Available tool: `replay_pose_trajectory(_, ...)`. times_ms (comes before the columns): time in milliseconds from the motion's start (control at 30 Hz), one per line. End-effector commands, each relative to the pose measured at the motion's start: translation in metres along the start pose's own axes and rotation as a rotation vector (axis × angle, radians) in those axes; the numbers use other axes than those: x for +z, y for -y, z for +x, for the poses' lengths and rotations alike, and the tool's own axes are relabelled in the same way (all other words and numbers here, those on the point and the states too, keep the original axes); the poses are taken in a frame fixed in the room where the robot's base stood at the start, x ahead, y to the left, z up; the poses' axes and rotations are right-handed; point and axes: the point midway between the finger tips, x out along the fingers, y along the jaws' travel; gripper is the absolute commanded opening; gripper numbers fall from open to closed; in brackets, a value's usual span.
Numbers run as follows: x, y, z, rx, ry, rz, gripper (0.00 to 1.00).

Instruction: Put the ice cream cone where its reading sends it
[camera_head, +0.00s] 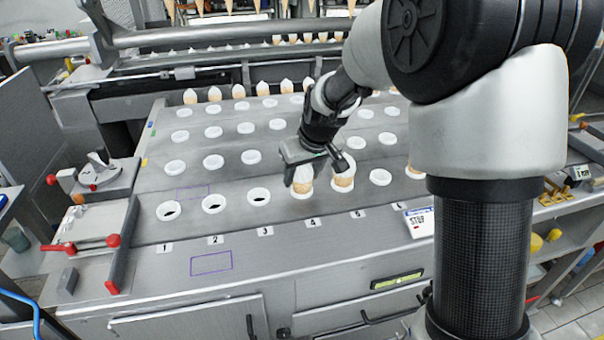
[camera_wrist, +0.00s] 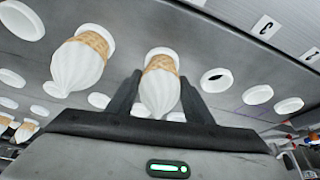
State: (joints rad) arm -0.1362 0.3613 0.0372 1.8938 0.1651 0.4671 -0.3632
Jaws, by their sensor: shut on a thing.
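My gripper (camera_head: 313,170) is shut on an ice cream cone (camera_head: 302,186) with a white swirl top and tan wafer. The cone is upright at the front-row ring above label 4 (camera_head: 312,222). In the wrist view the held cone (camera_wrist: 160,88) stands between my two fingers, with a white ring round its wafer; I cannot tell how deep it sits. Another cone (camera_head: 343,182) stands in the ring to the right, above label 5 (camera_head: 355,214). A small white-and-blue panel (camera_head: 420,222) right of the labels shows dark characters, perhaps "STOP", too small to be sure.
Front-row rings one (camera_head: 169,210), two (camera_head: 213,203) and three (camera_head: 258,196) are empty, with dark openings. Ring six (camera_head: 380,177) looks empty. Rows of empty rings lie behind, with several cones at the back. Red-handled clamps (camera_head: 95,245) stand at the left; my arm hides the right.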

Motion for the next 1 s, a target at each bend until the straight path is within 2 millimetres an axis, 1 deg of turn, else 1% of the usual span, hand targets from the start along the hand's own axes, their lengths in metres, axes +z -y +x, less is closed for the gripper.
replay_pose_trajectory(200, 0.0, 0.0, 0.0, 0.0, -0.001, 0.0, 0.34)
replay_pose_trajectory(233, 0.0, 0.0, 0.0, 0.0, -0.001, 0.0, 0.5)
replay_pose_trajectory(333, 0.0, 0.0, 0.0, 0.0, 0.0, 0.0, 0.67)
replay_pose_trajectory(367, 0.0, 0.0, 0.0, 0.0, 0.0, 0.0, 0.69)
replay_pose_trajectory(633, 0.0, 0.0, -0.001, 0.0, 0.0, 0.0, 0.69)
replay_pose_trajectory(733, -0.001, 0.0, -0.007, 0.0, -0.001, 0.0, 0.69)
replay_pose_trajectory(867, -0.001, -0.001, -0.028, 0.001, -0.003, 0.0, 0.69)
replay_pose_trajectory(1000, -0.002, -0.001, -0.061, 0.002, -0.005, 0.0, 0.69)
